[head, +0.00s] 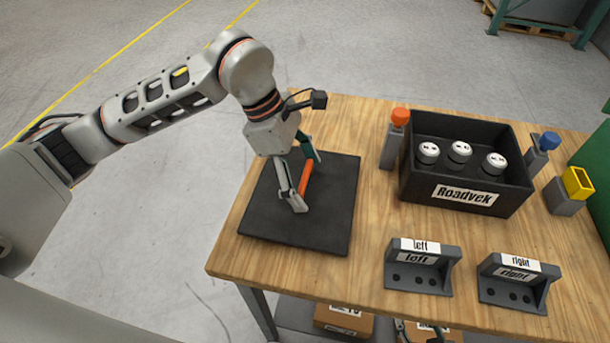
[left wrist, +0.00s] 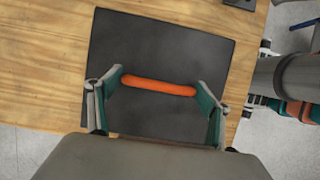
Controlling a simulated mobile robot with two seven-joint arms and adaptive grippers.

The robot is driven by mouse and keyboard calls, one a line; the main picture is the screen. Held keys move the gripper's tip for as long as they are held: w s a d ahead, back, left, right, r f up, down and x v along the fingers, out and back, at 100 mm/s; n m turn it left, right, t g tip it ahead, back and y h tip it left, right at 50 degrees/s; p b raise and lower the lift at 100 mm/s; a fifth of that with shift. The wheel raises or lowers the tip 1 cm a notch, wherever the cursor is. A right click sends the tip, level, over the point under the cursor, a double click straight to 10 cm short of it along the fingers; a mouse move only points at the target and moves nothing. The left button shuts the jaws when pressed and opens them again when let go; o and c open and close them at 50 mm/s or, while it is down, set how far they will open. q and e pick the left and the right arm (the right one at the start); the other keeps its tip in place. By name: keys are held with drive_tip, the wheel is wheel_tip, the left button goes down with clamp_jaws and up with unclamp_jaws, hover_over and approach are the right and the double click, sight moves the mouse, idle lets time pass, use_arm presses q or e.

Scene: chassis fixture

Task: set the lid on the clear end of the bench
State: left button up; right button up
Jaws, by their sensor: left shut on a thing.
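The lid (head: 327,220) is a flat dark square panel with an orange bar handle (head: 306,178) on top. It is over the left end of the wooden bench (head: 225,255), flat, with its left side close to the bench's edge. I cannot tell whether it rests on the wood or hangs just above it. My left gripper (head: 303,184) is shut on the handle from above. In the left wrist view, the handle (left wrist: 158,87) spans between the two fingertips, and the lid (left wrist: 160,50) lies flat behind it.
An open black crate (head: 465,196) labelled Roadvek holds three white-topped cylinders. Grey posts with an orange cap (head: 400,117) and a blue cap (head: 549,141) flank it. Brackets marked left (head: 419,275) and right (head: 515,283) stand in front. A yellow piece (head: 577,183) sits farther right.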

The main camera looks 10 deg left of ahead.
use_arm(q)
drive_tip(key=o, duration=1.3)
drive_tip(key=shift+r, duration=0.15)
drive_tip(key=shift+v, duration=6)
drive_tip(key=shift+s, duration=0.1)
